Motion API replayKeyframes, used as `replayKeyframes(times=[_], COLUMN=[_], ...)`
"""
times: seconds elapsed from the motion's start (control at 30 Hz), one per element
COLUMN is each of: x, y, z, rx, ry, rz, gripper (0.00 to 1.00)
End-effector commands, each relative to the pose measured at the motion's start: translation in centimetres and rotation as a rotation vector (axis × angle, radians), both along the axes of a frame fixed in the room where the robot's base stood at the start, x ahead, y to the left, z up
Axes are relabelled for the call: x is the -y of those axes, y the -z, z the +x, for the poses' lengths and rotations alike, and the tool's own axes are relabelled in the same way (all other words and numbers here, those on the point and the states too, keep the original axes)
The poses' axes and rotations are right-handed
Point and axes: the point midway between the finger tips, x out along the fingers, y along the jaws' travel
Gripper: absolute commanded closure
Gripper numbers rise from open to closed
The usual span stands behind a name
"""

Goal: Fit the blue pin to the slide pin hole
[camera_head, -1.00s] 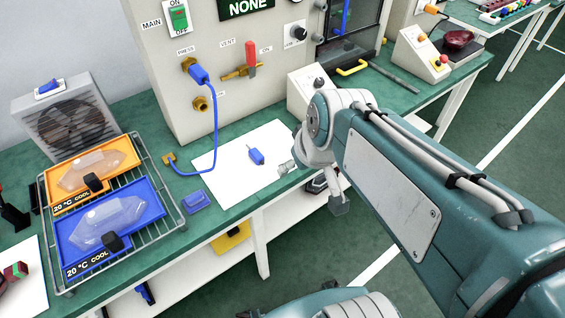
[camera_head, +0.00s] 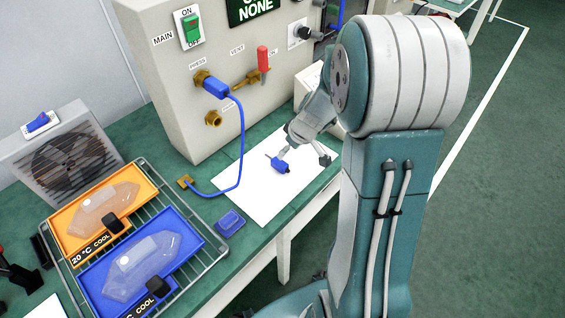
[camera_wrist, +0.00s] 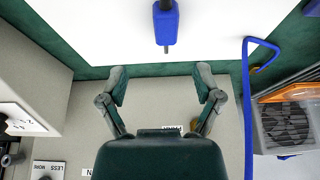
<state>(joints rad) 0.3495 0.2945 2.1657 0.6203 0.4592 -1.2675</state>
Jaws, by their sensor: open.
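The blue pin (camera_head: 281,164), a blue block with a thin stem, lies on a white sheet (camera_head: 262,200) on the green bench. It also shows in the wrist view (camera_wrist: 166,24), at the top centre on the sheet. My gripper (camera_wrist: 161,74) is open and empty, its two fingers spread apart below the pin in that view. In the head view my gripper (camera_head: 304,155) is close beside the pin, partly behind my arm. I cannot pick out the slide pin hole in these frames; my arm covers part of the panel's right side.
A grey panel (camera_head: 215,125) behind the sheet has a blue-cabled plug (camera_head: 214,87), a red-handled valve (camera_head: 263,60) and a brass port (camera_head: 213,119). The blue cable loops left of the sheet. A wire rack with orange (camera_head: 64,219) and blue trays (camera_head: 195,232) stands left.

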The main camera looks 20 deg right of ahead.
Motion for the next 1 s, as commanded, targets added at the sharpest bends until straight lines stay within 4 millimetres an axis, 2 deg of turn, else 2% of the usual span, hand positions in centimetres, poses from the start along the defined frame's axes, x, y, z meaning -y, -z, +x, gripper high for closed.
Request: replayKeyframes(times=[0.1, 0.37, 0.67, 0.97, 1.0], x=[-0.7, -0.5, -0.8, -1.0, -0.9], y=[1.9, 3.8, 7.7, 8.2, 8.2], z=[0.6, 1.3, 2.5, 2.8, 2.8], rx=[-0.005, -0.003, -0.004, -0.001, -0.001], ry=[-0.004, -0.001, -0.002, -0.002, -0.002], rz=[-0.001, 0.002, 0.001, -0.001, -0.001], gripper=[0.17, 0.17, 0.17, 0.17, 0.22])
